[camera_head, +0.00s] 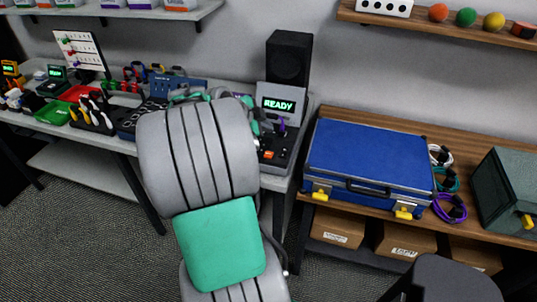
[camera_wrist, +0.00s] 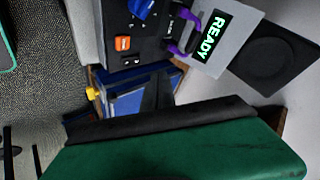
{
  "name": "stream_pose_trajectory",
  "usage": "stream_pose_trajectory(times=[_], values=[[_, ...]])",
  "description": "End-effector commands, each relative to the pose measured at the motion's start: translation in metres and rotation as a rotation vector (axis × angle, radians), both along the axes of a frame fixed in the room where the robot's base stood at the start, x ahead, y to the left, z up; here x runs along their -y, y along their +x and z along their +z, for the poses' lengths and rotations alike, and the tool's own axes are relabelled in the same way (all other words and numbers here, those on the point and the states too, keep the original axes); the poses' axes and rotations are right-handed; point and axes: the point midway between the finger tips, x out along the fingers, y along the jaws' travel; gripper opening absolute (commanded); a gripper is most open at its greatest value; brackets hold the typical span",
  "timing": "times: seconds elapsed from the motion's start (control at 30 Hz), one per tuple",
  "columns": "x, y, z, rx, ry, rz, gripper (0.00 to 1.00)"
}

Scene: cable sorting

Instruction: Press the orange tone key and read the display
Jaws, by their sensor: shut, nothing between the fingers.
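The tester (camera_head: 278,149) is a dark sloped box at the right end of the grey bench. Its orange tone key (camera_head: 268,155) shows low on its face, and also in the wrist view (camera_wrist: 123,43). Its upright display (camera_head: 278,105) reads READY in green, also in the wrist view (camera_wrist: 214,37). A purple cable piece (camera_wrist: 185,42) is at the tester between key and display. My gripper's dark fingers (camera_wrist: 165,88) are shut and empty in the wrist view, apart from the orange key. In the head view my arm hides most of the gripper.
A black speaker (camera_head: 289,58) stands behind the display. A blue case (camera_head: 368,155) lies on the wooden bench to the right, beside coiled cables (camera_head: 449,208). Trays and tools, such as a green tray (camera_head: 53,113), crowd the grey bench at left.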

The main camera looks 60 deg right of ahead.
Motion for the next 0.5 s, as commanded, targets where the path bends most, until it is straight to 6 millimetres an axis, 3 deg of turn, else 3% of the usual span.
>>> stream_pose_trajectory(times=[0.5], values=[[0.000, 0.000, -0.077, 0.000, 0.001, 0.001, 0.00]])
